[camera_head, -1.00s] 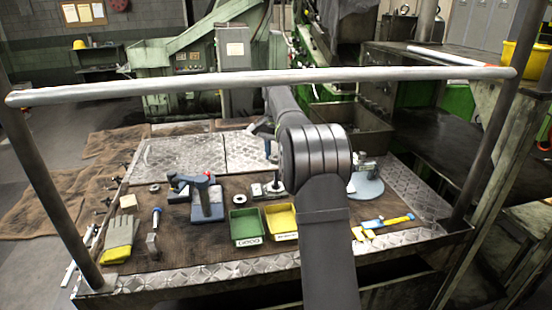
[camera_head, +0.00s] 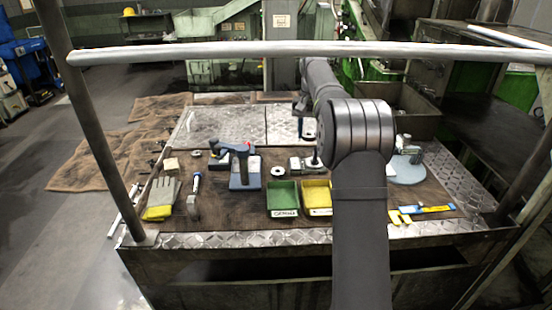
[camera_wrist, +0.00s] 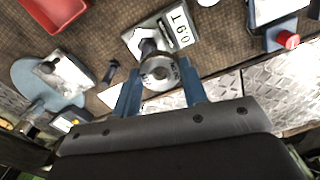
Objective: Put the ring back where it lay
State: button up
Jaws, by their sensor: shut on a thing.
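In the wrist view my gripper (camera_wrist: 159,78) has two blue fingers shut on a round grey metal ring (camera_wrist: 158,74). Behind the ring is a block with a white number label (camera_wrist: 178,27) and a dark upright post; I cannot tell the height of the ring above it. In the head view my arm hides most of the gripper, and its end hangs over the far middle of the bench. The labelled block (camera_head: 296,164) stands left of my arm there. Two other rings lie on the brown mat, one at left (camera_head: 196,154) and one by the block (camera_head: 279,171).
Green (camera_head: 283,198) and yellow (camera_head: 317,197) trays stand at the front. A blue-based fixture (camera_head: 243,173), gloves (camera_head: 162,197) and a round-based stand (camera_head: 406,170) flank them. A red tray (camera_wrist: 54,10) shows in the wrist view. A rail (camera_head: 230,53) crosses above the bench.

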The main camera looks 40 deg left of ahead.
jog(key=shift+s+a+f+n, duration=0.25)
jog(key=shift+s+a+n, duration=0.1)
jog(key=shift+n, duration=0.35)
send_over(273, 161)
notch_tip(273, 161, down, 7)
jog(key=shift+a+f, duration=0.1)
jog(key=shift+a, duration=0.05)
jog(key=shift+f, duration=1.9)
jog(key=shift+f, duration=0.25)
